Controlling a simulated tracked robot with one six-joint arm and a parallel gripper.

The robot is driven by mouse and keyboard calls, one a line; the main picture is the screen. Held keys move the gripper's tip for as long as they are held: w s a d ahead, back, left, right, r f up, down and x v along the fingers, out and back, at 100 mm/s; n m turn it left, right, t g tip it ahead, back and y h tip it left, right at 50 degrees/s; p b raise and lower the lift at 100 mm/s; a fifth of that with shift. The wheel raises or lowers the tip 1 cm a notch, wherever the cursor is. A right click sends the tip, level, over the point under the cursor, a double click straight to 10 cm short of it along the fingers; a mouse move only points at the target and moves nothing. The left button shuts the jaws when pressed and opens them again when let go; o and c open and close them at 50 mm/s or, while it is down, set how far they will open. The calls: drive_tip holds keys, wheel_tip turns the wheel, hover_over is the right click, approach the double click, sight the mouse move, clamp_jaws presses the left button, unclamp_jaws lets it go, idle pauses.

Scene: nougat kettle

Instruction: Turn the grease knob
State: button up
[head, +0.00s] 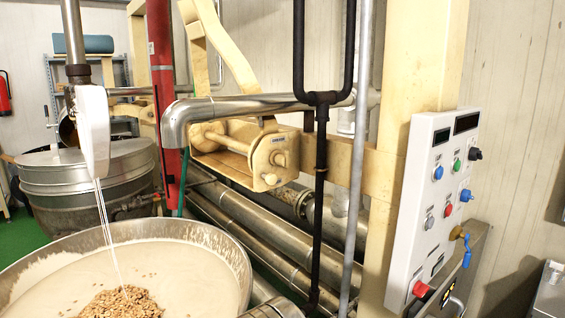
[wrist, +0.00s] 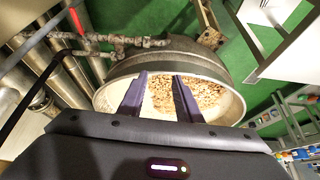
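A cream bracket (head: 235,150) sits on the beige frame in the middle of the head view. On its end plate are a small blue label, too small to read for sure, and a round cream knob (head: 278,159). This may be the grease knob; I cannot tell for certain. A smaller round piece (head: 270,179) sits below it. My gripper (wrist: 159,76) shows only in the wrist view. Its two dark fingers are apart with nothing between them, pointing towards the kettle (wrist: 236,104) of white mass and nuts. The knob is not seen in the wrist view.
A kettle (head: 240,262) with white mass and nuts stands at the front left. A lidded metal drum (head: 75,175) is behind it. Steel pipes and a black upright pipe (head: 320,170) stand near the bracket. A control panel (head: 432,200) with buttons is at the right.

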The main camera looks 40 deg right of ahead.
drive_tip(key=shift+o, duration=0.5)
drive_tip(key=shift+o, duration=0.7)
drive_tip(key=shift+w+d+r, duration=0.15)
drive_tip(key=shift+w, duration=0.1)
drive_tip(key=shift+o, duration=0.8)
drive_tip(key=w+d+r+n+t+h, duration=0.3)
drive_tip(key=w+d+r, duration=0.7)
drive_tip(key=w, duration=0.5)
drive_tip(key=d+t+h, duration=0.1)
drive_tip(key=d, duration=0.1)
drive_tip(key=shift+d+r, duration=0.35)
drive_tip(key=shift+r, duration=0.05)
drive_tip(key=w+d+r+n+t+h, duration=0.2)
drive_tip(key=w+d+r+n+t, duration=0.45)
drive_tip(key=w+d+r, duration=0.75)
drive_tip(key=n+t+y, duration=0.2)
drive_tip(key=n+y, duration=0.5)
drive_tip(key=n, duration=1.1)
approach(283, 158)
drive_tip(key=w+d+f, duration=0.1)
drive_tip(key=w, duration=0.2)
drive_tip(key=shift+s+f, duration=0.1)
drive_tip(key=shift+f, duration=0.05)
